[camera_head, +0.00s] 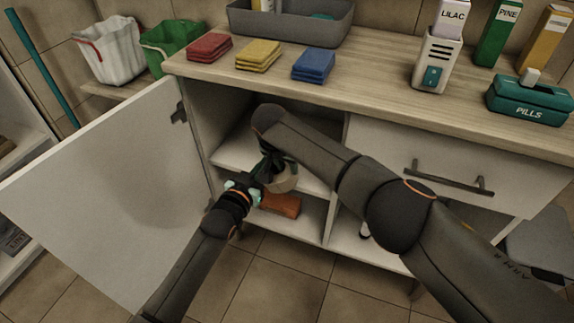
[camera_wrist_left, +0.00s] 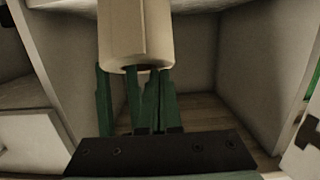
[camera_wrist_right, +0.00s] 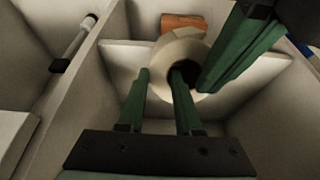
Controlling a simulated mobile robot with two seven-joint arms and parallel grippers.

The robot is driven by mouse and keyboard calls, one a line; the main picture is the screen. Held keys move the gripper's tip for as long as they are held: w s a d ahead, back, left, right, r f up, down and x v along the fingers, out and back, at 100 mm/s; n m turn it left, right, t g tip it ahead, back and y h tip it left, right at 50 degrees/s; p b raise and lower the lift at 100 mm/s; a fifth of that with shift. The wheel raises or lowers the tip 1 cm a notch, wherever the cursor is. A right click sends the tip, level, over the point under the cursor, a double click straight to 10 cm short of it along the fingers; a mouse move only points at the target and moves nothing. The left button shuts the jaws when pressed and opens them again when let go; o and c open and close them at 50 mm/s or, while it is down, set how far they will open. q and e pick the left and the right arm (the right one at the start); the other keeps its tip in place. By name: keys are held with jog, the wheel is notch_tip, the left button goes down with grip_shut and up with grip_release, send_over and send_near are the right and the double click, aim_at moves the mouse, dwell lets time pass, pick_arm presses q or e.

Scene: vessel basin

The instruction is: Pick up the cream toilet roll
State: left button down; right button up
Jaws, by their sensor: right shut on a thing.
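The cream toilet roll (camera_wrist_right: 160,62) is inside the open cabinet, over the lower shelf, with its hollow end toward my right wrist camera. My right gripper (camera_wrist_right: 163,75) is shut on its wall: one finger goes into the hole, the other lies outside. In the head view the roll (camera_head: 286,180) is partly hidden by my arms. My left gripper (camera_head: 250,186) is close against the roll, its fingers near each other. The roll also shows in the left wrist view (camera_wrist_left: 135,35) above several green fingers. I cannot tell whether the left fingers touch it.
An orange-brown block (camera_head: 281,205) lies on the lower shelf. The open cabinet door (camera_head: 110,180) stands left of my left arm.

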grip_shut()
pick_arm(q)
jog(key=shift+r, duration=0.1)
jog(key=shift+r, duration=0.55)
jog(key=v, duration=1.2)
jog(key=shift+f, duration=0.1)
